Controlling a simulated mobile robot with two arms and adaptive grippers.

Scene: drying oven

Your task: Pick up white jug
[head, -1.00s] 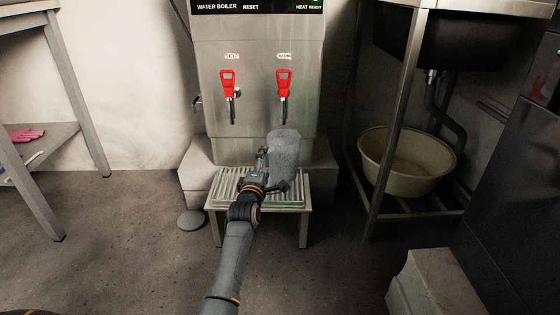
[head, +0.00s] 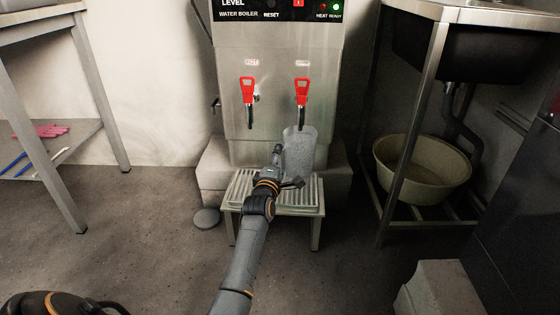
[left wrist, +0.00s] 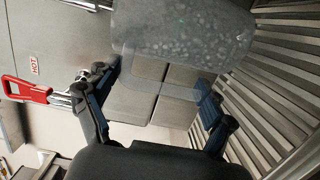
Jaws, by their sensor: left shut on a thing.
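The white jug (head: 299,152) looks translucent grey-white and stands about upright at the right-hand tap of the water boiler, over the slatted stand. Its rim is level with the tap's lower end. In the left wrist view the jug (left wrist: 185,35) fills the top, with a pale see-through handle between the fingers. My left gripper (head: 281,170) is shut on the jug from its left front side; its fingers also show in the left wrist view (left wrist: 155,98). The gripper partly hides the jug's base, so I cannot tell whether it touches the stand.
The steel water boiler (head: 272,110) has two red-handled taps, the left one (head: 248,92) and the right one (head: 302,92). The slatted stand (head: 240,190) is in front. A beige basin (head: 425,168) sits under the sink at right. A steel table (head: 60,130) is at left.

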